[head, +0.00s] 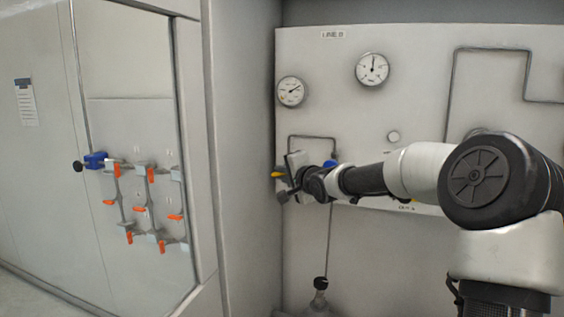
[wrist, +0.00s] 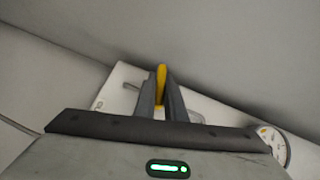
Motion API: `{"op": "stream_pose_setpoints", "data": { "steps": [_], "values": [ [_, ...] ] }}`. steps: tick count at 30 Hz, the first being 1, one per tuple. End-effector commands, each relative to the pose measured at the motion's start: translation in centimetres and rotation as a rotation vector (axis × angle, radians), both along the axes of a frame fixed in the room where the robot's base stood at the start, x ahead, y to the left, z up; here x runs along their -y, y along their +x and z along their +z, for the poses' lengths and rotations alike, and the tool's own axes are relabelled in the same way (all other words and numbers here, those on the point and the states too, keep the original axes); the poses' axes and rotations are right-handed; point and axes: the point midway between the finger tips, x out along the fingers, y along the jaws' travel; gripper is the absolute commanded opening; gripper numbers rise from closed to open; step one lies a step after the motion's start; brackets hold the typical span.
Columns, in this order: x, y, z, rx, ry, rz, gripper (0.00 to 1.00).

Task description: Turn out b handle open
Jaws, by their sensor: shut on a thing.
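A yellow valve handle (head: 278,174) sticks out at the left of the white panel in the head view. It also shows upright as a yellow bar (wrist: 161,72) in the wrist view. My gripper (head: 286,187) is at this handle, with its two fingers on either side and shut on it. The fingers (wrist: 161,92) hide part of the handle and its valve body. No readable label shows whether this is the out b handle. A blue part (head: 329,163) shows just above my wrist.
The white panel (head: 430,60) carries round gauges (head: 291,91) and thin pipes. A grey side wall (head: 240,150) stands close to the left of my gripper. Farther left, a recessed cabinet holds several orange-handled valves (head: 150,175). A black knob (head: 320,283) is below.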

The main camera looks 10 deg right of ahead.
Motion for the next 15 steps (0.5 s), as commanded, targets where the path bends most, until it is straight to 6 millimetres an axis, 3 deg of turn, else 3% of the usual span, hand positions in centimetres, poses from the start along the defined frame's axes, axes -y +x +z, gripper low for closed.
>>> {"op": "stream_pose_setpoints", "data": {
  "steps": [1, 15],
  "values": [
    [-0.15, 0.01, 0.71, -0.021, -0.038, 0.002, 0.00],
    [-0.47, 0.04, 0.23, -0.234, -0.431, 0.004, 0.00]
  ]
}}
